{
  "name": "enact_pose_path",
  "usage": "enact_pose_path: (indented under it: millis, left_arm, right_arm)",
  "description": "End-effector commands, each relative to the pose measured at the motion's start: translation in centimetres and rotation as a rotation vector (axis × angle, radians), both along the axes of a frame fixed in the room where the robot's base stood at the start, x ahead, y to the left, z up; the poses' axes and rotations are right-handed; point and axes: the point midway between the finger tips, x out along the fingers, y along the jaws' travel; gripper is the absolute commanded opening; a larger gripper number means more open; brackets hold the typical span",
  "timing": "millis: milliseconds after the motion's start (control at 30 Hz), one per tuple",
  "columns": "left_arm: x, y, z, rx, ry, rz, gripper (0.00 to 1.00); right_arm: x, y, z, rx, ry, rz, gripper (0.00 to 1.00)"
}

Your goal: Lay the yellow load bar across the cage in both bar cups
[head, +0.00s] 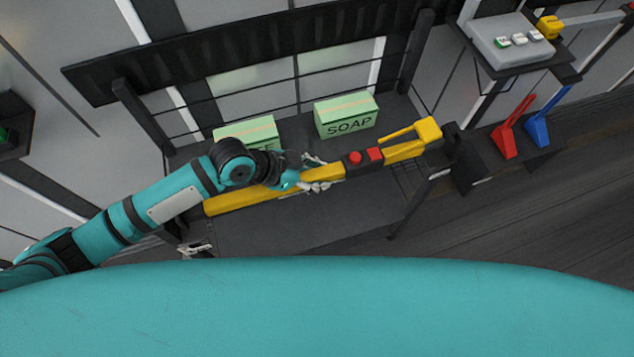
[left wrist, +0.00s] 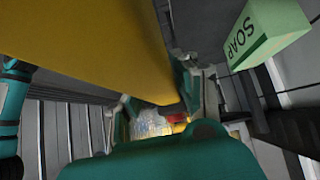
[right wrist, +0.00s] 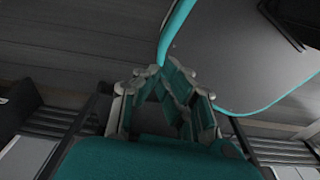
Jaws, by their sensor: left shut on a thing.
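The yellow load bar (head: 240,199) lies slantwise across the cage in the head view, its left end lower in the picture. It carries red parts and a yellow lever. My left gripper (head: 316,177) is shut on the bar near its middle; in the left wrist view the bar (left wrist: 110,45) runs between the fingers. The bar's right end is close to a dark bracket (head: 452,138), possibly a bar cup; I cannot tell whether it is seated. The left end's cup is not clear. My right gripper (right wrist: 168,85) shows no held thing; its finger gap is unclear.
Two green soap boxes (head: 346,115) stand in the cage (head: 290,232) behind the bar. At right are a red lever (head: 511,128), a blue lever (head: 546,118) and a grey button box (head: 512,42). The floor at lower right is clear.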

Motion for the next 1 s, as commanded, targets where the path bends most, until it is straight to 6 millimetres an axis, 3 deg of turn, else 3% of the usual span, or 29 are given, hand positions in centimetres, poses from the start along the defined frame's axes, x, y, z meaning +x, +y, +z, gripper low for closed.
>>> enact_pose_path:
  millis: [433, 867, 900, 1000]
  left_arm:
    - [0.1, -0.2, -4.0, -0.008, -0.004, 0.000, 0.00]
    - [0.2, -0.2, -4.6, -0.007, -0.006, -0.001, 0.00]
    - [0.0, -0.1, -4.8, -0.002, -0.001, -0.001, 0.33]
    - [0.0, 0.0, -4.8, -0.002, -0.001, -0.001, 0.46]
  right_arm:
    - [-0.2, -1.2, 0.4, -0.015, 0.006, 0.000, 0.00]
    - [-0.4, -1.4, 0.0, -0.017, 0.009, -0.002, 0.00]
    - [-0.4, -1.4, 0.1, -0.017, 0.009, -0.002, 0.00]
    - [-0.5, -1.4, 0.1, -0.017, 0.009, -0.002, 0.00]
